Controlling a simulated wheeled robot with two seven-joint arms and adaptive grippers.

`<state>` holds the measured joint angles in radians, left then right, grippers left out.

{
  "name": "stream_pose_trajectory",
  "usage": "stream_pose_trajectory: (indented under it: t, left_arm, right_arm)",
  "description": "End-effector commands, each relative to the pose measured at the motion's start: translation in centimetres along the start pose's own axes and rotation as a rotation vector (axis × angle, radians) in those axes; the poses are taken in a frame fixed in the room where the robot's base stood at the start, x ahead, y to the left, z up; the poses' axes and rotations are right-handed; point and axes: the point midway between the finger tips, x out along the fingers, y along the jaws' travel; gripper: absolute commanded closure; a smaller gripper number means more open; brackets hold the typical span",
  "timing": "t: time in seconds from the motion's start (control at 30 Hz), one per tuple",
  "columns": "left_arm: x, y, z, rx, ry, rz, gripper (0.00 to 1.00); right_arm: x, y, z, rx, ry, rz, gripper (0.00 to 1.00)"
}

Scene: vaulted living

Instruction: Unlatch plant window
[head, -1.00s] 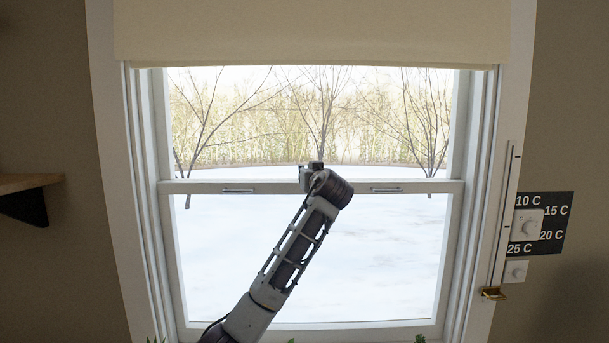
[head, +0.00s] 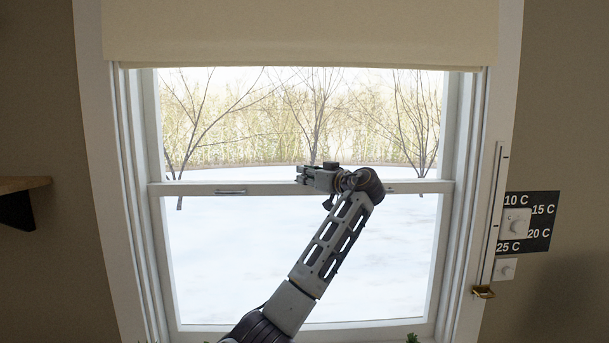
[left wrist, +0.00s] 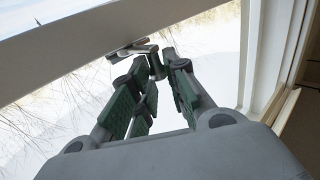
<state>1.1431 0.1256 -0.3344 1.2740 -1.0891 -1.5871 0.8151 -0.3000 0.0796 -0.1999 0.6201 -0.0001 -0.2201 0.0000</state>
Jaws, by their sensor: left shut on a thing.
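The window (head: 200,189) has a white frame and a middle rail where its two sashes meet. My left gripper (head: 301,175) is at the middle of that rail, its fingers pointing left in the head view. In the left wrist view its green-padded fingers (left wrist: 155,68) are shut on the end of a small metal latch (left wrist: 128,50) on the rail. In the head view the latch is hidden or too small to make out by the gripper. My right gripper is out of view.
A cream blind (head: 300,35) covers the window's top. A metal handle (head: 230,192) sits on the rail to the left. A dial panel (head: 527,222) and a small brass piece (head: 483,292) are at the right. A wall shelf (head: 22,186) is at the left.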

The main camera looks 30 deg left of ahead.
Motion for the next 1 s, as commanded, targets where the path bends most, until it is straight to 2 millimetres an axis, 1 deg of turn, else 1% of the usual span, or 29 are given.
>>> stream_pose_trajectory:
  t: [0.4,1.0]
  left_arm:
    - [-0.37,0.60,-0.04,0.000,-0.001,-0.115,1.00]
    - [-0.40,0.72,0.06,0.000,-0.001,-0.143,1.00]
  right_arm:
    - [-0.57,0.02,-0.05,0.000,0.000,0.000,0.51]
    - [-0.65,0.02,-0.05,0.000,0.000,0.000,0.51]
